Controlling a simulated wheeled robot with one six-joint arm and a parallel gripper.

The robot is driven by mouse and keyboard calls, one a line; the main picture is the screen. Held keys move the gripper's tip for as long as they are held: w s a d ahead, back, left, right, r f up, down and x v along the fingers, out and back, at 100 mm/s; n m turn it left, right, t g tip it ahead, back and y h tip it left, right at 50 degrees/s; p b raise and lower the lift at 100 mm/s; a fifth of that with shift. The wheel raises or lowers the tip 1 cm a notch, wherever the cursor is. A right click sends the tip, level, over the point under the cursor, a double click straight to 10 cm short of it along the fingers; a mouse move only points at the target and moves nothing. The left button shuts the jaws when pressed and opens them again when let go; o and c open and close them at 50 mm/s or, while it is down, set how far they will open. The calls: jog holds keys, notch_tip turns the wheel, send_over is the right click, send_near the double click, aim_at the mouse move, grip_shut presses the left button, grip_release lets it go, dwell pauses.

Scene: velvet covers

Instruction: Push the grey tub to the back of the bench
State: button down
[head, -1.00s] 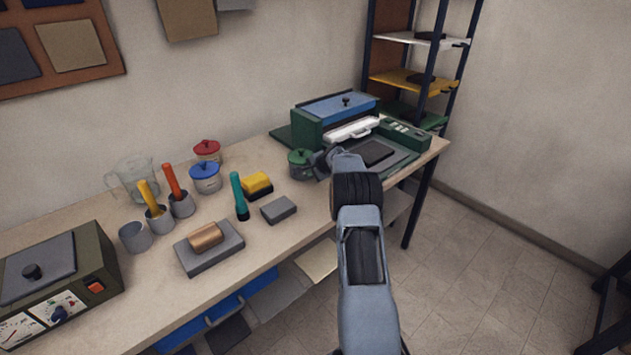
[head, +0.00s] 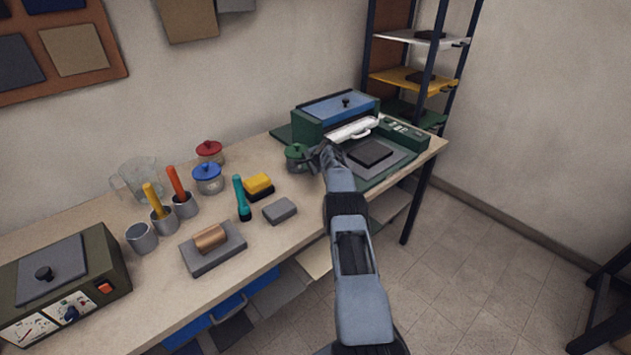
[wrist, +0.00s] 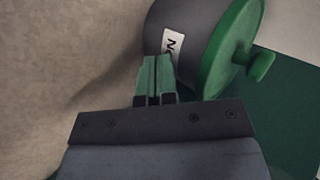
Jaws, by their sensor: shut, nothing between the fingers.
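The grey tub with a green knobbed lid (head: 296,153) stands toward the back of the bench (head: 150,300), left of the green press. In the wrist view the tub (wrist: 188,38) shows its dark grey side with a white label. My gripper (head: 314,160) is beside the tub, on its right front side in the head view. In the wrist view my gripper (wrist: 157,78) is shut and empty, its green fingertips against or very close to the tub's side. Contact cannot be told for certain. My gripper hides part of the tub in the head view.
The green press (head: 338,112) stands right of the tub, with a dark block (head: 370,152) on its plate. Bare bench lies between the tub and wall.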

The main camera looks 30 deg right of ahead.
dwell(0.4)
jog(key=shift+s+d+r, duration=0.1)
jog(key=shift+s+r, duration=0.15)
jog(key=shift+r, duration=0.3)
jog(key=shift+p+v, duration=0.55)
jog(key=shift+v, duration=0.5)
jog(key=a+b+v, duration=0.1)
jog(key=b+v, duration=0.1)
jog(key=v, duration=0.6)
jog(key=shift+s+d+f, duration=0.2)
jog(key=shift+d, duration=0.25)
